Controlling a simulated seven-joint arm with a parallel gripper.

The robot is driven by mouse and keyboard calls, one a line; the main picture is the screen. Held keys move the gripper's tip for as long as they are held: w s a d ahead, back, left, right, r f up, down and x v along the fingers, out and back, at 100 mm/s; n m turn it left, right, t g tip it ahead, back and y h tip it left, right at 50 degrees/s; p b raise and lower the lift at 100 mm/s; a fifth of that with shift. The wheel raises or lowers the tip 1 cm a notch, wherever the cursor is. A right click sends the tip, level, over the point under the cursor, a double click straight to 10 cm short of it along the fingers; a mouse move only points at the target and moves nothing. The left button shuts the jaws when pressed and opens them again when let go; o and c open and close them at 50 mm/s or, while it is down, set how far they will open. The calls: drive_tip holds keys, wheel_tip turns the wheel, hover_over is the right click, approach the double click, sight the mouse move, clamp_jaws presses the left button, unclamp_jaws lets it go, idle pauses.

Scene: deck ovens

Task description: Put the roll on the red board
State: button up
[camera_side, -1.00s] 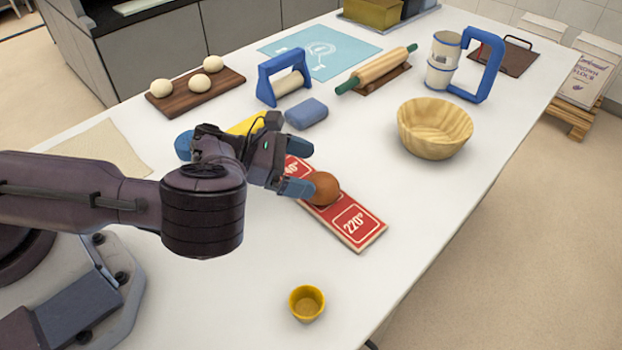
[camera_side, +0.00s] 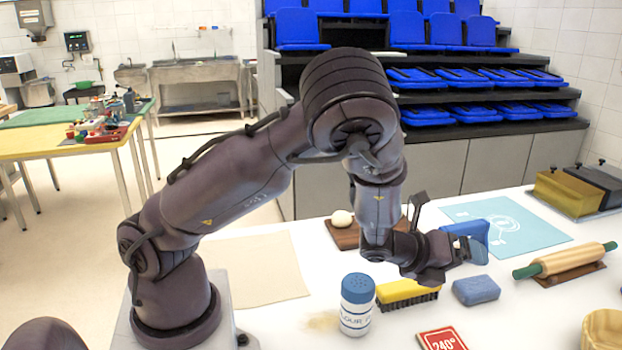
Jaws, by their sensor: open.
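The red board (camera_side: 440,341) is cut off by the bottom edge of the picture; only its end with "240°" shows. The roll is not in view now. My gripper (camera_side: 474,249) is open, with nothing seen between its fingers. It is up beyond the red board, in front of a blue-framed tool (camera_side: 466,230) in this view. Its height above the table is hard to tell.
A flour shaker (camera_side: 356,308), yellow brush (camera_side: 404,291) and blue sponge (camera_side: 476,290) stand near the red board. A rolling pin (camera_side: 566,260) and wooden bowl (camera_side: 604,328) are at right. A dough ball (camera_side: 342,218) sits on a brown board behind my arm.

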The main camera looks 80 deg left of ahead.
drive_tip(key=s+a+r+n+g+y, duration=0.1)
drive_tip(key=s+r+n+g, duration=0.1)
drive_tip(key=s+r+n, duration=0.45)
drive_tip(key=s+a+r+n+g, duration=0.15)
drive_tip(key=r+n, duration=0.25)
drive_tip(key=n, duration=0.5)
drive_tip(key=s+r+n+g, duration=0.1)
drive_tip(key=s+r+n, duration=0.2)
drive_tip(key=s, duration=0.3)
drive_tip(key=s+d+r+n+g, duration=0.1)
drive_tip(key=s+r+n, duration=0.1)
drive_tip(key=s, duration=0.4)
drive_tip(key=s+r+n+g, duration=0.2)
drive_tip(key=s+r+n, duration=0.1)
drive_tip(key=s, duration=0.3)
drive_tip(key=shift+d+r+n, duration=0.3)
drive_tip(key=shift+r+n, duration=0.05)
drive_tip(key=shift+n, duration=0.5)
